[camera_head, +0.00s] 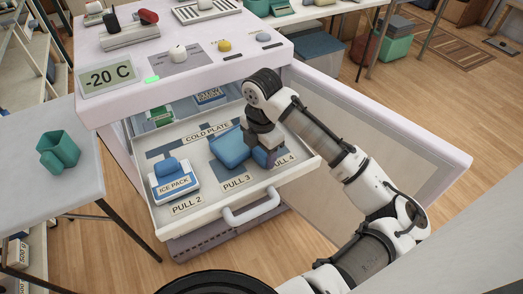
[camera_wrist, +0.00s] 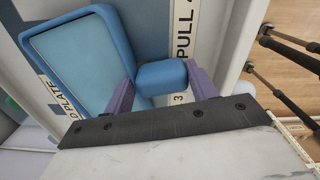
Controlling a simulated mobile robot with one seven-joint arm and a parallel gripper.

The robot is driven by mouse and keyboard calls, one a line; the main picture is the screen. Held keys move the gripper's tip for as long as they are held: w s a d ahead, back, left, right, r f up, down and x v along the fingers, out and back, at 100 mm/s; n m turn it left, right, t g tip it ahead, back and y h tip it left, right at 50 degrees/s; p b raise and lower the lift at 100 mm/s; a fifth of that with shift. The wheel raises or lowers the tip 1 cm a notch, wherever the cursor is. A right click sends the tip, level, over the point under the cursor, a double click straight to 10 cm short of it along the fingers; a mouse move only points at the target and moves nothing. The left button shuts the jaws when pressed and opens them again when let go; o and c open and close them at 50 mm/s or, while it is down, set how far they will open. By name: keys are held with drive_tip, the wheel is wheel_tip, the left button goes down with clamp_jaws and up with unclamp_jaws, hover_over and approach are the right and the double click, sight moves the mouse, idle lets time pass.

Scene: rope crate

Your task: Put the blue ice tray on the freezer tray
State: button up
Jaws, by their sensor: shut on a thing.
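The blue ice tray (camera_head: 228,148) is over the right half of the pulled-out freezer tray (camera_head: 177,222). It also shows in the wrist view (camera_wrist: 82,62) as a shallow rectangle with a paler inside and a raised blue block at one side. My gripper (camera_wrist: 161,76) has its purple fingers shut on that block. In the head view my gripper (camera_head: 264,152) points down at the ice tray's right end and hides part of it. I cannot tell whether the ice tray touches the freezer tray's floor.
A blue-and-white ice pack (camera_head: 174,180) lies at the freezer tray's left. The freezer cabinet (camera_head: 180,58), with a -20 C display, stands behind and above. Its open door (camera_head: 400,125) is at the right. A green holder (camera_head: 58,150) stands on the left table.

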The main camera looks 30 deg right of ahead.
drive_tip(key=shift+f, duration=0.15)
drive_tip(key=o, duration=1.2)
drive_tip(key=shift+o, duration=0.2)
wheel_tip(320, 180, up, 14)
drive_tip(key=shift+b, duration=0.3)
